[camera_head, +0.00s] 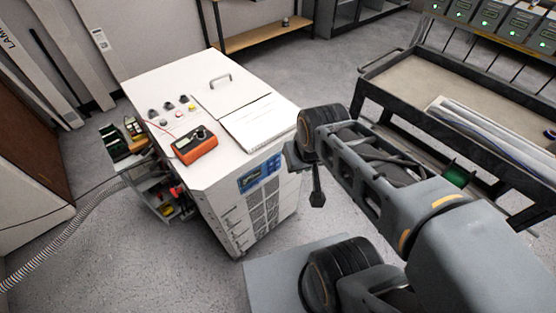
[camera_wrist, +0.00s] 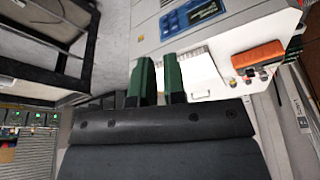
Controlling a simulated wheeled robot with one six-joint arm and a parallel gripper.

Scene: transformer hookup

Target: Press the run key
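A white cabinet (camera_head: 150,85) stands left of centre in the head view. Its top carries a group of small round knobs and buttons (camera_head: 172,108), black, yellow and red, beside an orange meter (camera_head: 196,145). I cannot tell which of these, if any, is the run key; labels are too small to read. My gripper (camera_head: 317,198) is beyond the cabinet's right side, apart from it. In the wrist view its two green fingers (camera_wrist: 159,62) stand a small gap apart with nothing between them. The orange meter also shows there (camera_wrist: 258,54), at the right, with small knobs by it.
A white panel or sheet (camera_head: 260,121) and a handle (camera_head: 220,80) lie on the cabinet top. A corrugated hose (camera_head: 85,208) runs along the left. Open floor surrounds the cabinet's front.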

